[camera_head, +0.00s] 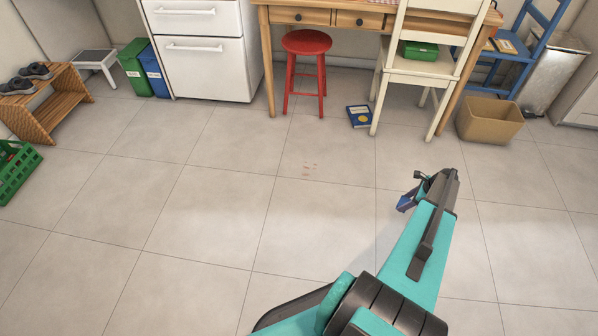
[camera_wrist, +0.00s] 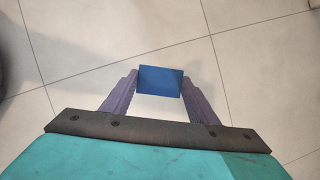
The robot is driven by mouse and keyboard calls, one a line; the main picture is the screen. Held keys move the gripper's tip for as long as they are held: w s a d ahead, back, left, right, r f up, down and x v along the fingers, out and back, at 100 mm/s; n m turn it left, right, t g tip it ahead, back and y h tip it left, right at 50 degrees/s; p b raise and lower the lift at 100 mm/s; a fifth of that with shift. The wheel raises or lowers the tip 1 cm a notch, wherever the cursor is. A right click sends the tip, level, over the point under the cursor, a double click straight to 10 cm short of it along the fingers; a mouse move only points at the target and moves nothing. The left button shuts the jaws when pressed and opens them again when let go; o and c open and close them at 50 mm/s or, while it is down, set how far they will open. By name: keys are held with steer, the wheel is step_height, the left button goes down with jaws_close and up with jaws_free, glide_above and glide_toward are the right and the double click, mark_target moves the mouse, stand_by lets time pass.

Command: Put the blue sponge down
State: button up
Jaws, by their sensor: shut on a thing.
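My gripper (camera_wrist: 160,88) is shut on the blue sponge (camera_wrist: 160,79), a small blue block held between the two purple fingertips in the wrist view. Pale floor tiles show beyond it. In the head view, my gripper (camera_head: 406,202) is at the end of my teal arm, right of the middle. Only a small blue-purple part shows there, and I cannot tell sponge from finger in that view. The sponge appears to be held above the floor.
A green crate (camera_head: 17,170) and a wooden rack (camera_head: 42,102) are at left. Wide floor is clear.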

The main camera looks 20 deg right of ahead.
steer(key=w+a+r+n+g+y+p, duration=0.1)
steer(key=w+a+r+n+p, duration=0.2)
steer(key=w+a+r, duration=0.45)
steer(key=w+a+r+n+g+p, duration=0.1)
steer(key=w+a+r+n+p, duration=0.25)
steer(key=a+r, duration=0.65)
steer(key=w+a+r+n+g+y+p, duration=0.1)
steer(key=w+a+r+n+p, duration=0.2)
steer(key=w+a+r, duration=0.45)
steer(key=s+a+r+n+g+h+p, duration=0.1)
steer(key=a+r+n+p, duration=0.7)
steer(key=a+r, duration=1.8)
steer(key=s+a+n+g, duration=0.1)
steer(key=a+g, duration=0.1)
steer(key=a, duration=0.2)
steer(key=shift+s+a+r+n, duration=0.15)
steer(key=shift+a+r+n, duration=0.2)
steer(key=shift+a, duration=0.05)
